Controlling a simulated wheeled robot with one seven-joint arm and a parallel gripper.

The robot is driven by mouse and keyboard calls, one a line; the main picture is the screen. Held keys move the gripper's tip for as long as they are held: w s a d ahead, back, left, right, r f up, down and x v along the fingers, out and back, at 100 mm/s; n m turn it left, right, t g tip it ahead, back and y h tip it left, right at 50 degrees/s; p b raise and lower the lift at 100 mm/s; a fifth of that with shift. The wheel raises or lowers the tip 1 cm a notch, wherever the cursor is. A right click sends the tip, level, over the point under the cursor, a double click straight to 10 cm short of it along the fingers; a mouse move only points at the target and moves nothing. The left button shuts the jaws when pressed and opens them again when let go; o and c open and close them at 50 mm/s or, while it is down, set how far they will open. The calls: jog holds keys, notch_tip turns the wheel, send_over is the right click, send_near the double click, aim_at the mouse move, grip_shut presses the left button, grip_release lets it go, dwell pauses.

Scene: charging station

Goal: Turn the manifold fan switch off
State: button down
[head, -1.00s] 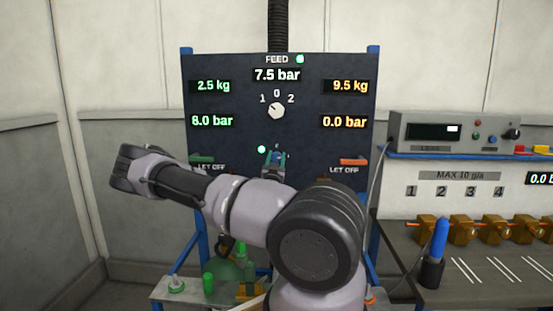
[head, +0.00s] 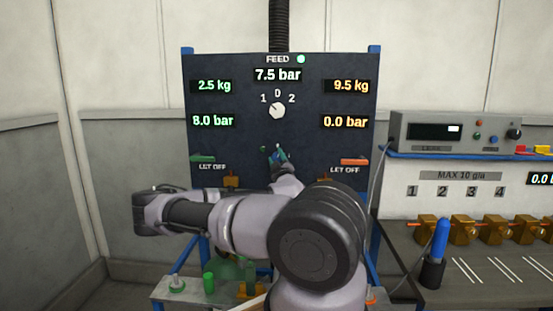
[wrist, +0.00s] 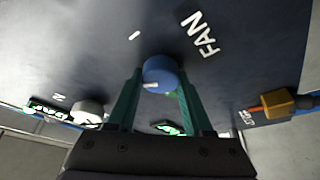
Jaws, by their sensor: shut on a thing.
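The fan switch is a blue round knob (wrist: 160,74) with a white mark on its rim, on the dark panel (head: 225,143) beside the word FAN. My gripper (wrist: 158,84) has its green fingers on both sides of the knob and is shut on it. The white mark sits low on the knob in the wrist view. In the head view my gripper (head: 279,156) is at the lower middle of the panel and mostly hides the knob. A small lamp (head: 263,149) to the left of it is dark.
A white feed selector (head: 277,111) is above, marked 1, 0, 2, with a lit green feed lamp (head: 301,59). A green let-off lever (head: 202,158) and an orange one (head: 353,162) flank my gripper. A bench (head: 480,262) stands at the right.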

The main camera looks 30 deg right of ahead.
jog(key=n+y, duration=0.1)
jog(key=n, duration=0.2)
jog(key=n+g+y, duration=0.1)
jog(key=n, duration=0.2)
jog(key=shift+f, duration=0.15)
jog(key=shift+n, duration=0.4)
jog(key=shift+c, duration=1.5)
grip_release()
jog(key=shift+a, duration=0.1)
